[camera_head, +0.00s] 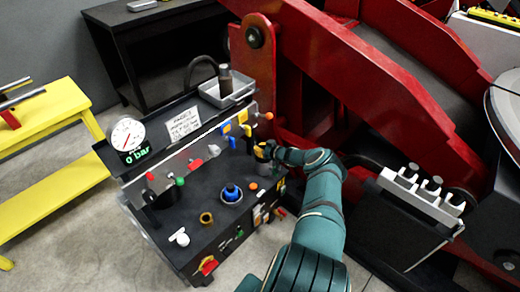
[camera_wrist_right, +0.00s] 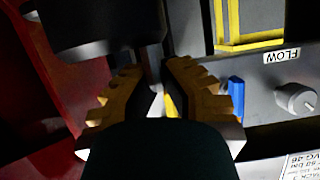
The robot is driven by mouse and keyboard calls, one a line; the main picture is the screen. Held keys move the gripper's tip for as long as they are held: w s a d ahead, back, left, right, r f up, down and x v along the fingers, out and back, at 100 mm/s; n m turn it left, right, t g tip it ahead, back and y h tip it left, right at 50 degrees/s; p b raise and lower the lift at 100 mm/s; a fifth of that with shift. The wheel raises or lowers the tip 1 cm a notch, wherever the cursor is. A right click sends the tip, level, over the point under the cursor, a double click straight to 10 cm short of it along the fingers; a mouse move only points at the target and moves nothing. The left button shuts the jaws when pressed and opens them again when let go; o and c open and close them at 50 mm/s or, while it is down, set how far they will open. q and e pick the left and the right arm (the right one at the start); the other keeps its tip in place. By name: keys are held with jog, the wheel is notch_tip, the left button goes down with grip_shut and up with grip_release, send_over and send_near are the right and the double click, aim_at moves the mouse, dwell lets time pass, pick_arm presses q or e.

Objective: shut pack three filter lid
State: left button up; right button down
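The pack (camera_head: 205,215) is a dark bench-like unit with a gauge reading 0 bar and several coloured fittings on top. I cannot tell for certain which part is its filter lid. My right gripper (camera_head: 264,151) is at the right end of the pack's top, by a yellow part. In the wrist view its two yellow-brown fingers (camera_wrist_right: 154,82) stand apart, with a thin grey stem (camera_wrist_right: 153,65) showing in the gap. I cannot see contact. A dark round part (camera_wrist_right: 100,25) is just beyond the left finger. My left gripper is not in view.
In the wrist view, a blue lever (camera_wrist_right: 236,97) is close to the right finger, near a FLOW label and a grey knob (camera_wrist_right: 296,98). A red machine frame (camera_head: 360,75) stands close behind my right arm. A yellow bench (camera_head: 50,150) is at the left.

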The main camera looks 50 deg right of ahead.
jog(key=c, duration=1)
grip_release()
jog(key=shift+f, duration=0.25)
jog(key=shift+a, duration=0.1)
jog(key=shift+s+r, duration=0.1)
jog(key=shift+r, duration=0.05)
jog(key=shift+s+r, duration=0.2)
jog(key=shift+s, duration=0.4)
jog(key=v, duration=1)
jog(key=shift+s+a+r, duration=0.1)
jog(key=shift+s+r, duration=0.1)
